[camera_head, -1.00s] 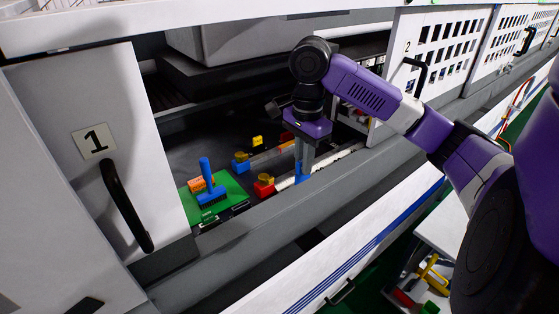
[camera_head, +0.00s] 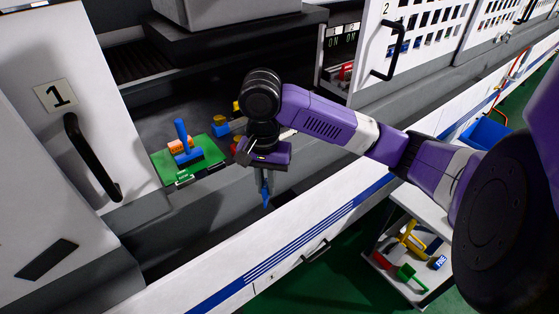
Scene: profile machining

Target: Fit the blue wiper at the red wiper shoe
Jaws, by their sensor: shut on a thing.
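My gripper (camera_head: 264,182) points down in front of the machine opening, over its front ledge. It is shut on a small blue piece, which I take to be the blue wiper (camera_head: 266,197); only its lower end shows below the fingers. A small patch of red (camera_head: 234,148) inside the machine, just left of my wrist, looks like the red wiper shoe. My wrist hides most of it, so I cannot tell its full shape. The held blue piece is apart from it, to the right and nearer to me.
A green board (camera_head: 208,153) with a blue brush (camera_head: 182,140) and an orange block (camera_head: 178,146) lies left in the machine. A blue block (camera_head: 222,129) is behind. Door 1 (camera_head: 60,130) stands left. A cart (camera_head: 385,250) with coloured tools stands lower right.

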